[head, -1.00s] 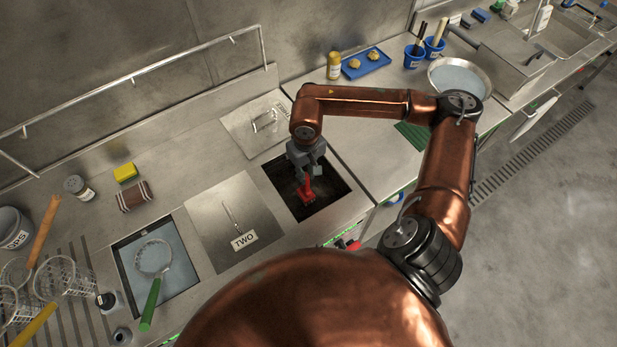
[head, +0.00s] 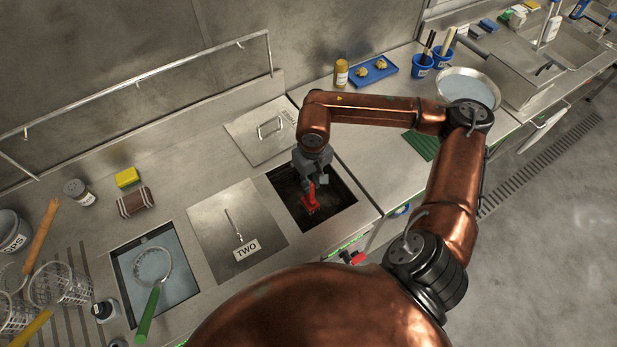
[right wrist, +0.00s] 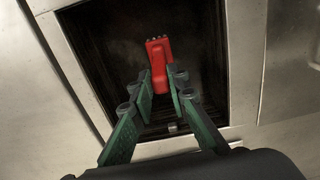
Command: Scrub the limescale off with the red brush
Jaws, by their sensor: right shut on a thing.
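The red brush (head: 310,198) is held in my right gripper (head: 308,178), over the open dark well (head: 342,196) in the counter. In the right wrist view the red brush (right wrist: 158,62) sticks out ahead of the green fingers of the right gripper (right wrist: 162,85), which are shut on its near end. The inside of the well (right wrist: 95,50) is dark brown and black; limescale is hard to make out in it. I cannot tell whether the brush touches the well's floor or wall. My left gripper is not in view.
A lid with a handle (head: 262,132) lies behind the well. A lid marked TWO (head: 215,215) covers the well to the left. Further left a water-filled well (head: 180,280) has a green-handled strainer (head: 148,310) over it. A yellow sponge (head: 127,177) lies behind.

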